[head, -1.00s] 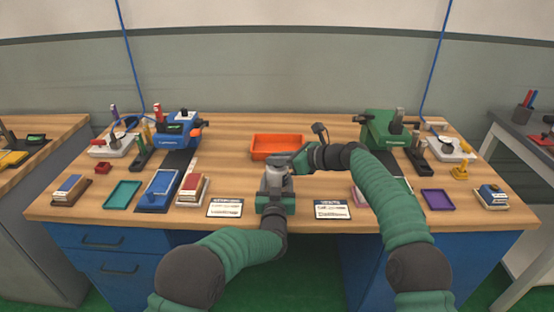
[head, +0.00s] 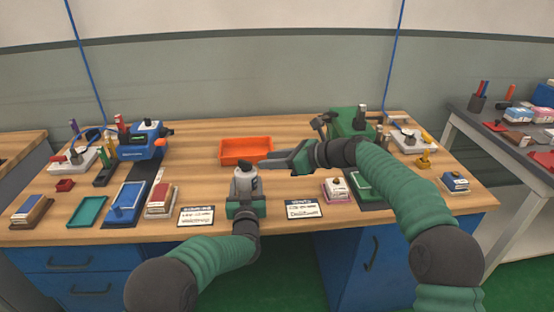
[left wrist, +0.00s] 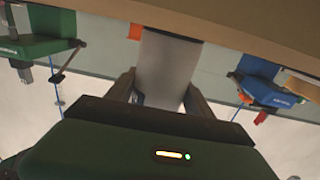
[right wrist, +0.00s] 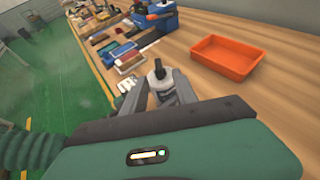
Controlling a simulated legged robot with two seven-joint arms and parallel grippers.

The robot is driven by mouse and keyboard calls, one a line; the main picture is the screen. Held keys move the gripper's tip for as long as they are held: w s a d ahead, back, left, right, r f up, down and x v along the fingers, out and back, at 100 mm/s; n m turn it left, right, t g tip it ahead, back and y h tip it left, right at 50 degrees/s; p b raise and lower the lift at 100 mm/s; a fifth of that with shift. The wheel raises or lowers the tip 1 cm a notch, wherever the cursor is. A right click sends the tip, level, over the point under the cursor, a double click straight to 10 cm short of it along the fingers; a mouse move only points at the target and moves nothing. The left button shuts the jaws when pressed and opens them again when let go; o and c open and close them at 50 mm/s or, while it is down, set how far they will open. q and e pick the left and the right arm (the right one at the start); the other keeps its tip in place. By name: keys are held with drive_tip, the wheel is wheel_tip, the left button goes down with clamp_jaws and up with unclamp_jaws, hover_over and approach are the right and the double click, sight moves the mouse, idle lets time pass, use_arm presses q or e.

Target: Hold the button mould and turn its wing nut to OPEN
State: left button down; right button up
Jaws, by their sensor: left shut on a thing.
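The button mould (head: 244,185) is a grey cylinder with a dark wing nut (head: 243,166) on top. My left gripper (head: 245,200) is shut on the mould and holds it upright above the front of the bench. The mould also fills the gap between the left fingers in the left wrist view (left wrist: 164,65). My right gripper (head: 268,162) points left, close to the right of the wing nut. In the right wrist view its fingers (right wrist: 162,92) stand apart, with the wing nut (right wrist: 158,69) showing just beyond them. No lettering on the mould is legible.
An orange tray (head: 246,151) lies behind the mould. Two printed cards (head: 196,216) lie near the front edge. A blue machine (head: 141,143) stands at left and a green one (head: 350,123) at right. The bench centre is mostly clear.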

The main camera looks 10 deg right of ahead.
drive_tip(key=v, duration=0.2)
drive_tip(key=shift+s+d, duration=0.15)
drive_tip(key=shift+d, duration=0.05)
drive_tip(key=t+y, duration=0.2)
drive_tip(key=y, duration=0.2)
approach(244, 161)
drive_tip(key=x, duration=1)
drive_tip(key=shift+f, duration=0.4)
drive_tip(key=shift+d, duration=0.15)
clamp_jaws()
